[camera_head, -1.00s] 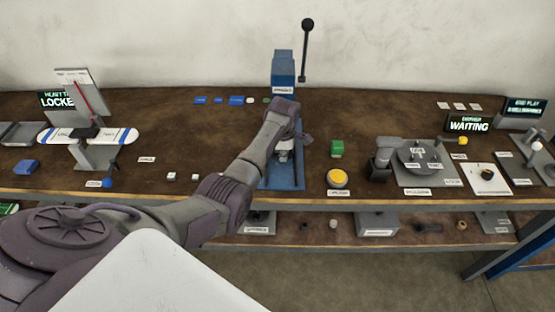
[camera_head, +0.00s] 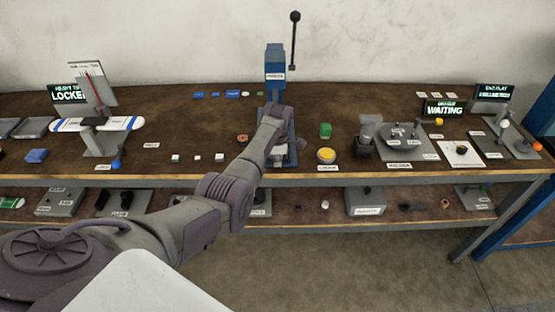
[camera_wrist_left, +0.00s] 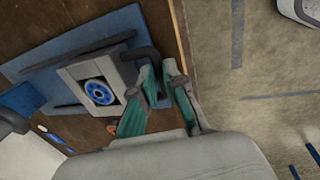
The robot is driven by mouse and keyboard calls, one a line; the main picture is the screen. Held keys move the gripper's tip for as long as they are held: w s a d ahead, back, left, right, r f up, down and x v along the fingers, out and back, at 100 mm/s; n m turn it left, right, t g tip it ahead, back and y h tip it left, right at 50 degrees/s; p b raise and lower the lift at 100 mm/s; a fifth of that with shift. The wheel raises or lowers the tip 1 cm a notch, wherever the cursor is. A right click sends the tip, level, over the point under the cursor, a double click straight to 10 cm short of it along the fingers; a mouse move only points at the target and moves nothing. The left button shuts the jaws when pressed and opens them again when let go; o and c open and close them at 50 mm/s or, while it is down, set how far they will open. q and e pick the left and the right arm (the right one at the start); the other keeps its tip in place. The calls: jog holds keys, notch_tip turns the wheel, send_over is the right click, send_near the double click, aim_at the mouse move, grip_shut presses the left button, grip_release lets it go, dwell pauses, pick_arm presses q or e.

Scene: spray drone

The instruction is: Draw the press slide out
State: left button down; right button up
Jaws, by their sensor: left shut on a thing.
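The blue press (camera_head: 275,62) with its tall black lever stands at the back of the bench. In the left wrist view, the grey press slide (camera_wrist_left: 85,75) carries a blue ring-shaped part (camera_wrist_left: 99,91) and lies between dark rails on the blue base (camera_wrist_left: 75,45). A dark handle (camera_wrist_left: 143,52) sticks out from the slide's front, near the bench edge. My left gripper (camera_wrist_left: 166,80) has its teal fingers closed on this handle. In the head view my wrist hides most of the slide and the fingers. My right gripper is not in view.
The bench's front edge (camera_head: 400,175) is close, with a loaded lower shelf beneath.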

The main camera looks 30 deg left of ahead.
pick_arm(q)
jog(key=shift+s+d+f, duration=0.2)
jog(key=shift+f, duration=0.05)
jog(key=c, duration=1.2)
grip_release()
jog(key=shift+c, duration=0.2)
jog(key=shift+o, duration=0.2)
jog(key=shift+r, duration=0.2)
notch_tip(320, 180, up, 12)
jog(key=s+d, duration=0.1)
jog(key=s, duration=0.1)
jog(key=shift+f, duration=0.15)
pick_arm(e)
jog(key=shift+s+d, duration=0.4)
pick_arm(q)
jog(key=shift+d, duration=0.1)
